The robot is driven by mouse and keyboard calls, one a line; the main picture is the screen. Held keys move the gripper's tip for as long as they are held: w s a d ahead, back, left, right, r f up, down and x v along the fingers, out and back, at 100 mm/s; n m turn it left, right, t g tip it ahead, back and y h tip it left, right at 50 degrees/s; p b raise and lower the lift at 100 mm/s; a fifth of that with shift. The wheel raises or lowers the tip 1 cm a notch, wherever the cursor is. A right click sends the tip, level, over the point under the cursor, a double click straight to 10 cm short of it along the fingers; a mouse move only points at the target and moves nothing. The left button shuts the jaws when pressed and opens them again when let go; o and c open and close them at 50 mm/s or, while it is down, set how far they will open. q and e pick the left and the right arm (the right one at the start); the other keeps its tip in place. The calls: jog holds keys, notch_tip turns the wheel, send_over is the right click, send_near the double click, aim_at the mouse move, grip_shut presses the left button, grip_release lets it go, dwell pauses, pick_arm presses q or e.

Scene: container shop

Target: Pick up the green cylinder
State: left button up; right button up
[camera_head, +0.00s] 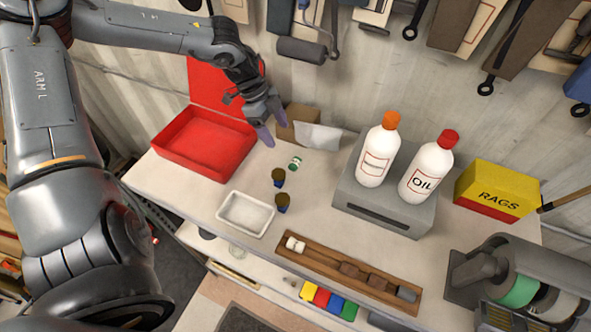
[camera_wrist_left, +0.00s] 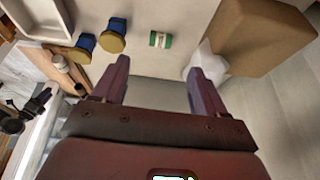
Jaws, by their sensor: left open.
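The green cylinder (camera_head: 295,163) is small, with white on it, and stands or lies on the bench between the red box and the grey stand; I cannot tell which. In the left wrist view the green cylinder (camera_wrist_left: 160,40) shows beyond the fingertips, between their lines. My left gripper (camera_head: 268,125) is open and empty, above the bench, behind and to the left of the cylinder. Its two purple fingers (camera_wrist_left: 159,75) are spread apart in the wrist view. My right gripper is not seen.
Two blue-and-gold knobs (camera_head: 279,178) sit just in front of the cylinder. A cardboard box (camera_head: 286,128) with white paper is close behind it. An open red box (camera_head: 204,160) is at left, a white tray (camera_head: 233,226) in front. White bottles (camera_head: 375,160) stand on the grey stand (camera_head: 345,187).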

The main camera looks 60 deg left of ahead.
pick_arm(q)
send_near(289, 164)
jog(key=shift+w+d+f, duration=0.15)
jog(key=shift+d+f, duration=0.05)
jog(key=shift+d, duration=0.25)
jog(key=shift+w+d+f, duration=0.2)
jog(key=shift+d+f, duration=0.05)
jog(key=shift+d, duration=0.25)
jog(key=shift+a+p+x, duration=0.15)
jog(key=shift+p+x, duration=0.15)
jog(key=shift+x, duration=0.5)
jog(key=shift+a+p+x, duration=0.1)
jog(key=shift+p+x, duration=0.15)
jog(key=shift+x, duration=1.55)
jog(key=shift+w, duration=0.1)
grip_shut()
jog(key=c, duration=1.3)
grip_release()
